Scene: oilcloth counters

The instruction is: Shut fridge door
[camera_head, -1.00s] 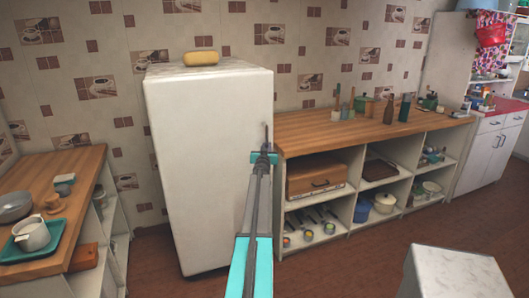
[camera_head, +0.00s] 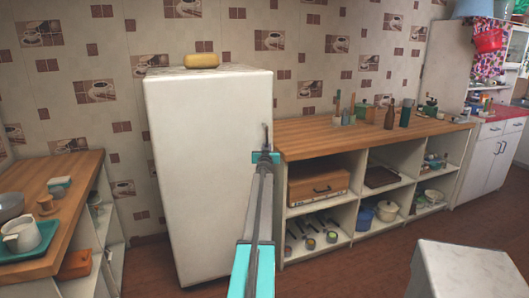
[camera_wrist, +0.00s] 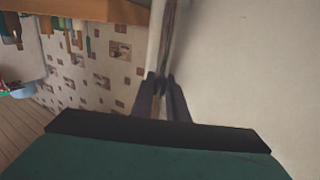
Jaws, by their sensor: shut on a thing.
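The white fridge (camera_head: 205,170) stands against the tiled wall, its broad front facing me. Its door looks shut or nearly so; any gap at the edge is too small to tell. My gripper (camera_head: 264,143) is at the fridge's right edge, about halfway up. In the wrist view my gripper's dark fingertips (camera_wrist: 161,78) are close together beside the pale fridge surface (camera_wrist: 250,70). They are shut on the thin upright door handle (camera_head: 265,130), which the fingers partly hide.
A yellow loaf-like thing (camera_head: 202,60) lies on the fridge top. A wooden counter with open shelves (camera_head: 370,133) stands close on the right. Another wooden counter (camera_head: 70,215) is at the left. A white block (camera_head: 465,270) is at the front right. Brown floor is free between.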

